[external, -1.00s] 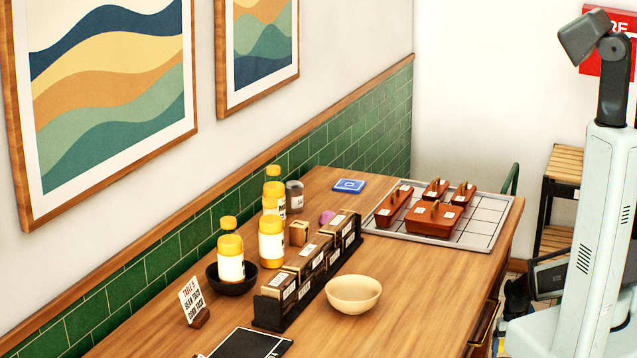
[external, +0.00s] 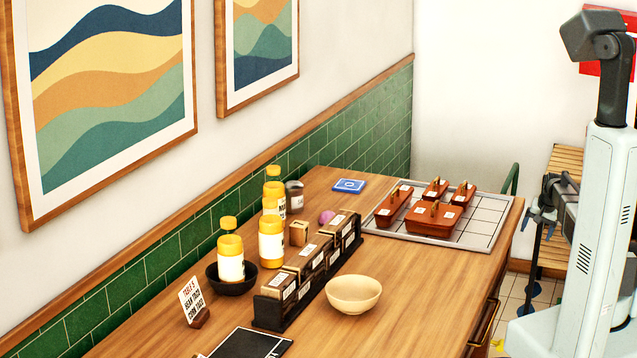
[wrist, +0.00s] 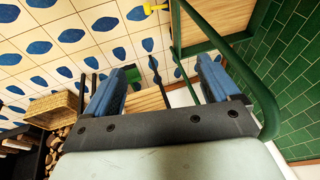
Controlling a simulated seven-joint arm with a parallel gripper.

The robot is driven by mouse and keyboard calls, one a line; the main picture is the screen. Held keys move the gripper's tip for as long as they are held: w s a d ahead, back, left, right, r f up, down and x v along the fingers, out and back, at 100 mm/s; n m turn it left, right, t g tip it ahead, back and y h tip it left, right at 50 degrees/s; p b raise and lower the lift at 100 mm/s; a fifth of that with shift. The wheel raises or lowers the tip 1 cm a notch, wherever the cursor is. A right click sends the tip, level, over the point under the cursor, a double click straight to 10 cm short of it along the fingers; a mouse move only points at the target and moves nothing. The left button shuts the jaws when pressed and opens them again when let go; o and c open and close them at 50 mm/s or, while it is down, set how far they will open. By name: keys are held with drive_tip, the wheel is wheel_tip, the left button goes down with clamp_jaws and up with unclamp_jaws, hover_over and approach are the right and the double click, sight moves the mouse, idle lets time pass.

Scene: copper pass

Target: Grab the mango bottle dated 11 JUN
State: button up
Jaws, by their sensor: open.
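Several yellow-capped bottles with white labels stand at the left part of the wooden table in the external view. One bottle (external: 231,262) stands in a black bowl (external: 245,287), one bottle (external: 271,245) is just right of it, and another bottle (external: 273,184) stands behind. The label dates are too small to read, so I cannot tell which is 11 JUN. My gripper (external: 538,218) is off the table's right side, far from the bottles. In the wrist view my gripper (wrist: 160,85) is open and empty, its blue fingers apart. No bottle shows there.
A black rack of labelled boxes (external: 268,312) and a beige bowl (external: 354,294) stand in front of the bottles. A tray (external: 485,225) with brown containers lies at the far right. In the wrist view, a green metal frame (wrist: 268,105) is close to my gripper.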

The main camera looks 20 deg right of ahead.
drive_tip(key=w+r, duration=0.4)
drive_tip(key=r, duration=0.3)
drive_tip(key=w+a+r+n+t, duration=0.1)
drive_tip(key=w+a+r+n, duration=0.1)
drive_tip(key=w+a+r, duration=0.3)
drive_tip(key=a+r+n, duration=0.2)
drive_tip(key=a, duration=0.4)
drive_tip(key=w+a+r+n+y, duration=0.15)
drive_tip(key=a+r, duration=0.35)
drive_tip(key=a, duration=0.6)
drive_tip(key=w+a+r+n, duration=0.1)
drive_tip(key=a+r+n, duration=0.2)
drive_tip(key=a+r, duration=0.5)
drive_tip(key=w+a+r+n+y, duration=0.1)
drive_tip(key=a+r+n, duration=0.2)
drive_tip(key=a, duration=1)
drive_tip(key=n+g+y, duration=0.2)
drive_tip(key=n+y, duration=0.1)
drive_tip(key=n, duration=0.6)
approach(266, 213)
drive_tip(key=w+f, duration=0.1)
drive_tip(key=w+a+f, duration=0.1)
drive_tip(key=f, duration=0.1)
drive_tip(key=w+f, duration=0.1)
drive_tip(key=shift+a+f, duration=0.25)
drive_tip(key=shift+a, duration=0.15)
drive_tip(key=shift+x, duration=2.7)
drive_tip(key=shift+s+d+f, duration=0.15)
